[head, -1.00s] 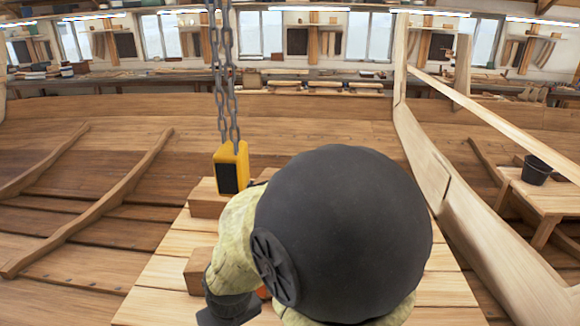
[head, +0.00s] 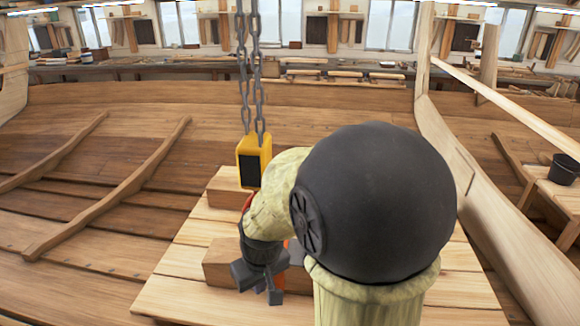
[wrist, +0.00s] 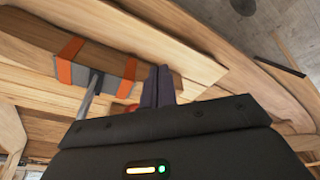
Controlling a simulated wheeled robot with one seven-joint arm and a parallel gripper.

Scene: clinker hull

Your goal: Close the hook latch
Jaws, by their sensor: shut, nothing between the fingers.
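The yellow hook block (head: 254,160) hangs from grey chains above wooden beams in the head view. A sliver of red, perhaps the hook (head: 247,201), shows under it beside my pale arm, which hides the rest. I cannot make out the latch. My gripper (head: 272,290) is in front of the near wooden beam, below the hook block in the picture. In the wrist view my gripper (wrist: 159,78) has its dark fingers together, with nothing seen between them. A small red part, which I cannot identify surely, shows just left of the fingers.
A wooden beam (wrist: 35,55) carries a grey band with orange straps (wrist: 72,48) and a metal bar standing off it. The beams rest on a plank platform (head: 190,270). The hull's raised side (head: 455,155) and a black bucket (head: 564,169) are at the right.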

